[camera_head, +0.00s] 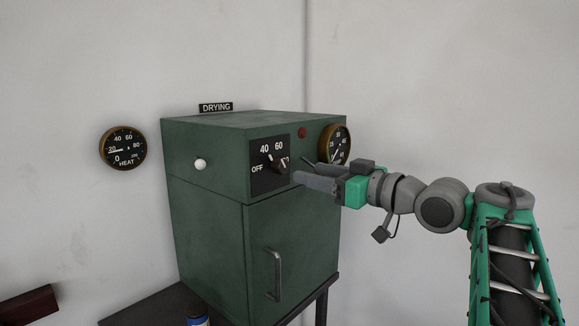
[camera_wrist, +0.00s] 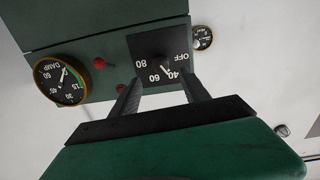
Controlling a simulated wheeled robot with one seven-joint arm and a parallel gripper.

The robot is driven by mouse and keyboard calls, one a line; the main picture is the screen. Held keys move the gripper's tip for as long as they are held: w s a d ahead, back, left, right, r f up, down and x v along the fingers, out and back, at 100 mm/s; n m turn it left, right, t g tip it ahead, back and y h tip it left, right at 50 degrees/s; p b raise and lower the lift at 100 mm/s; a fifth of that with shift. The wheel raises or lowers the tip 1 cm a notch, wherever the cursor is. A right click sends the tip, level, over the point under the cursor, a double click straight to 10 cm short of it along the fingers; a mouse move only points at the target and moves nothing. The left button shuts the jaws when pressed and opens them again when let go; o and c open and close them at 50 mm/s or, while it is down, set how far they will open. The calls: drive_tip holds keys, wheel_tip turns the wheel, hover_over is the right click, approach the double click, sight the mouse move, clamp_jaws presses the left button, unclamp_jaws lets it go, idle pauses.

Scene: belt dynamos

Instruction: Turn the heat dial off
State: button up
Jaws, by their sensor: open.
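The heat dial is a dark knob (camera_head: 277,163) on a black square plate (camera_head: 257,181) marked OFF, 40, 60 and 80, on the front of a green drying cabinet. In the wrist view the plate (camera_wrist: 145,46) appears upside down. The knob's pale pointer (camera_wrist: 165,69) seems to lie between 40 and 60. My gripper (camera_head: 302,168) is open and close to the plate, at its right side in the head view. In the wrist view my gripper's fingers (camera_wrist: 162,82) stand apart, below the knob in the picture. I cannot see contact with the knob.
The green cabinet (camera_head: 215,225) has a white knob (camera_head: 200,164), a red button (camera_head: 302,133), a door handle (camera_head: 275,275) and a round damp gauge (camera_head: 336,144). A heat gauge (camera_head: 123,148) hangs on the wall. A blue-labelled jar (camera_head: 197,317) stands at the lower front.

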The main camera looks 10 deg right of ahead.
sight(285, 166)
drive_tip(key=p+x, duration=0.1)
drive_tip(key=x, duration=0.6)
drive_tip(key=shift+w+a+p, duration=0.25)
drive_tip(key=shift+p, duration=0.15)
drive_tip(key=shift+c, duration=0.3)
clamp_jaws()
